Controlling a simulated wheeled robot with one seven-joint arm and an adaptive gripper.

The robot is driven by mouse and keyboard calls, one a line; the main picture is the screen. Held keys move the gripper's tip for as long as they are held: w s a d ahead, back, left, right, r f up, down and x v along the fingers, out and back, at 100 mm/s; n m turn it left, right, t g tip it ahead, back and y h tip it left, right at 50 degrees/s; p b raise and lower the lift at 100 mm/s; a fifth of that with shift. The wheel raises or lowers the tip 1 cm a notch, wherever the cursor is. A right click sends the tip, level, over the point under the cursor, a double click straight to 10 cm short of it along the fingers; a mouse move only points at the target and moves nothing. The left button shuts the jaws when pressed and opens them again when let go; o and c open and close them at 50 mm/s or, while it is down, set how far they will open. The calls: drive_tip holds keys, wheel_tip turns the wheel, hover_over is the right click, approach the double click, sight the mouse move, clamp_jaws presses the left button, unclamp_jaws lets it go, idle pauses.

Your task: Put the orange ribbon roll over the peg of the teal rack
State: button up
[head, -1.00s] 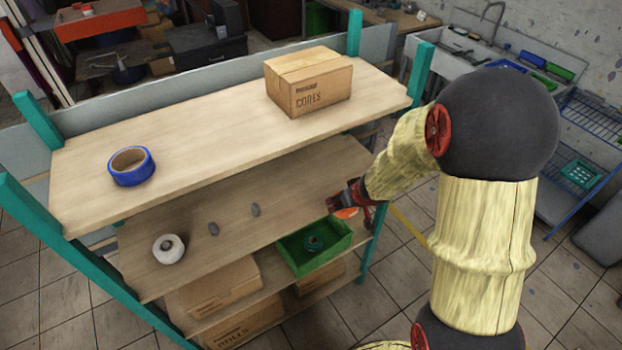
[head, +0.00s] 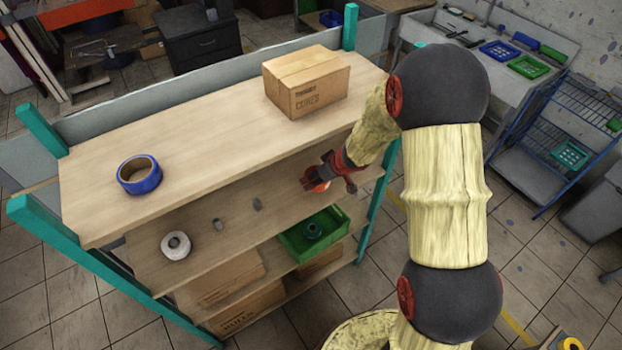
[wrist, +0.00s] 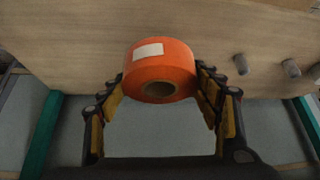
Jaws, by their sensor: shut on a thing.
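The orange ribbon roll (wrist: 160,68) is held between the two fingers of my gripper (wrist: 162,90), its hole facing the wrist camera and a white label on its side. In the head view the orange roll (head: 319,186) shows only partly beneath my gripper (head: 314,178), beyond the green bin. The teal rack (head: 374,215) has teal posts and wooden shelves. Two short grey pegs, one left (head: 218,224) and one nearer (head: 257,204), stand bare on its middle shelf. In the wrist view they are right of the roll, the nearer peg (wrist: 241,64) close to my finger.
A white roll (head: 176,245) sits left of the pegs. A green bin (head: 300,256) holds a dark green roll (head: 313,229). The top shelf (head: 215,135) overhangs behind, carrying a blue tape roll (head: 139,175) and a cardboard box (head: 306,82).

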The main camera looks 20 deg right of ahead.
drive_tip(key=w+f+b, duration=0.1)
drive_tip(key=w+f, duration=0.6)
drive_tip(key=shift+w+b, duration=0.15)
drive_tip(key=shift+b, duration=0.2)
drive_tip(key=shift+f+b, duration=0.7)
drive_tip(key=shift+f, duration=0.8)
drive_tip(key=shift+f, duration=0.15)
drive_tip(key=o, duration=1.2)
